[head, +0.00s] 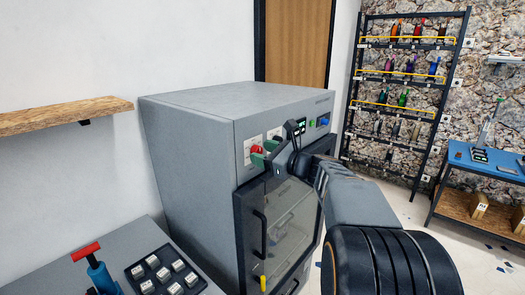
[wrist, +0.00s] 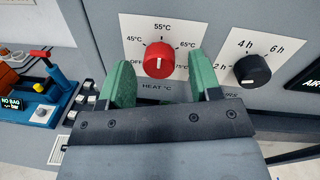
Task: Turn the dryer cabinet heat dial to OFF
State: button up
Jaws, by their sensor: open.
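The dryer cabinet (head: 185,150) is a grey box with a dark-framed glass door. Its red heat dial (wrist: 159,60) sits on a white plate marked OFF, 45, 55, 65 and 75°C. A short white mark shows on the dial; it looks roughly upright, towards 55°C, but is too small to be sure. In the head view the dial (head: 257,149) is partly hidden by my gripper (head: 266,155). In the wrist view my gripper (wrist: 160,70) is open, with one green finger on each side of the dial. Gaps show between dial and fingers; I cannot tell the depth.
A black timer dial (wrist: 252,71) is just right of the right finger. A door handle (head: 260,234) stands out below the panel. A wooden shelf (head: 60,116) is on the left wall, and a blue-topped table (head: 500,165) is at right.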

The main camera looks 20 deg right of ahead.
jog(key=shift+w+a, duration=0.2)
jog(key=shift+w, duration=0.05)
jog(key=c, duration=0.9)
jog(key=shift+c, duration=0.2)
jog(key=shift+f, duration=0.1)
